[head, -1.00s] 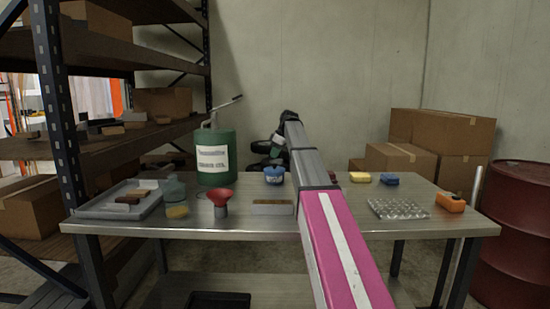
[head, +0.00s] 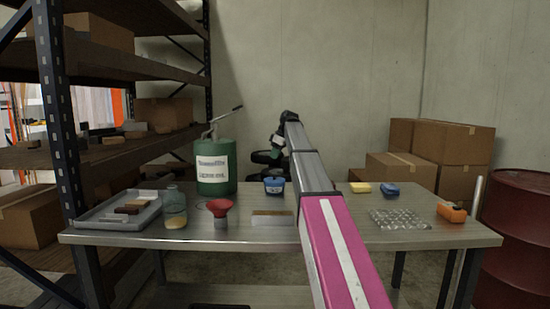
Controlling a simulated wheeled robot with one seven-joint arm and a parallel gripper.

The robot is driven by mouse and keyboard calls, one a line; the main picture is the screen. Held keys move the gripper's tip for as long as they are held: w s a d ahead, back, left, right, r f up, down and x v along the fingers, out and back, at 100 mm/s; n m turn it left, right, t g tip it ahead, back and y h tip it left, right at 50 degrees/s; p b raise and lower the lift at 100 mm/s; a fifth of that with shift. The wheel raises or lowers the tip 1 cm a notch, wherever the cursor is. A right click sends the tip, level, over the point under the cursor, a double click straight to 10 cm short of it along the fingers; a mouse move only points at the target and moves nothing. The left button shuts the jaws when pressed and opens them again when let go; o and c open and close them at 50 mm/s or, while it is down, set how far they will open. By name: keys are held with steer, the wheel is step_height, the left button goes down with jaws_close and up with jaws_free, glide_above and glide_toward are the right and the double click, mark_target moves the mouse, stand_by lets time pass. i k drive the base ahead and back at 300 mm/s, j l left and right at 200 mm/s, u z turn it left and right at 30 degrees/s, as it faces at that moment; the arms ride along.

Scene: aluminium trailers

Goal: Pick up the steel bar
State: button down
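A low rectangular bar-shaped block (head: 272,218), pale with a tan-brown top, lies near the front edge of the metal table (head: 340,232), just left of my arm. It may be the steel bar; I cannot tell its material. My gripper (head: 277,150) is at the far end of my outstretched arm, above the back of the table and beyond the block. It is small and dark, partly hidden by the arm, so its fingers cannot be made out. Nothing is seen held in it.
A grey tray of small blocks (head: 90,220), a glass jar (head: 175,205), a red funnel (head: 220,210) and a green can (head: 215,170) stand left. A blue tub (head: 274,185) is behind the block.

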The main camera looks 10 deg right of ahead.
mark_target(259, 218)
steer(key=k, duration=1.5)
